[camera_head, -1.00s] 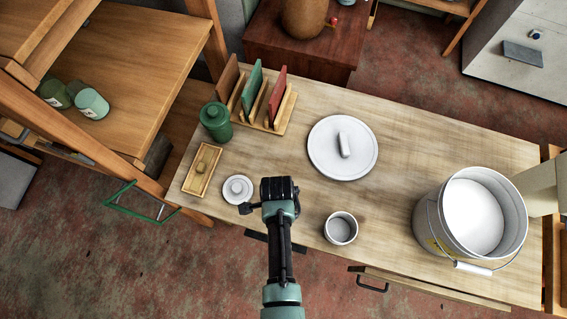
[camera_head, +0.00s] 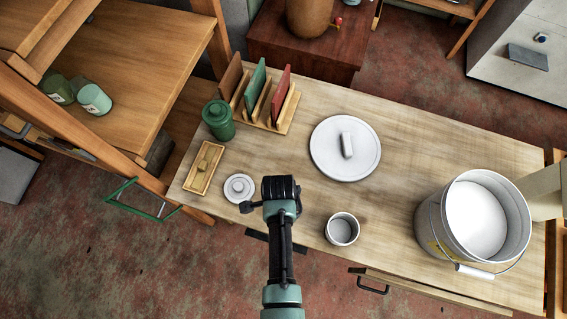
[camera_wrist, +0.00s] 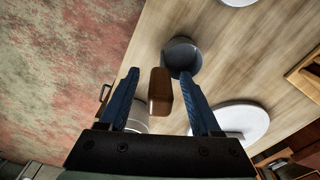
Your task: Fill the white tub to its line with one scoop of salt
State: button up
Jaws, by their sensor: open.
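The white tub (camera_head: 342,229) stands open near the table's front edge, right of my gripper (camera_head: 280,190); its line cannot be made out. A white bucket (camera_head: 430,222) at the table's right end holds white salt (camera_head: 476,218). In the wrist view, my gripper (camera_wrist: 160,76) is open. Its blue fingers stand on either side of a brown handle (camera_wrist: 160,95), with a gap showing at each side. A dark grey round bowl (camera_wrist: 181,54) lies just beyond the handle, apparently the scoop's. My gripper hides the scoop in the head view. The tub is partly hidden behind a finger in the wrist view (camera_wrist: 137,120).
A small white lid (camera_head: 239,187) lies left of my gripper, and a large white lid (camera_head: 330,160) lies behind the tub. A wooden tray (camera_head: 193,186), a green canister (camera_head: 217,122) and a rack (camera_head: 285,124) of upright boards stand at the back left.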

jog(key=r, duration=1.2)
jog(key=shift+a, duration=0.3)
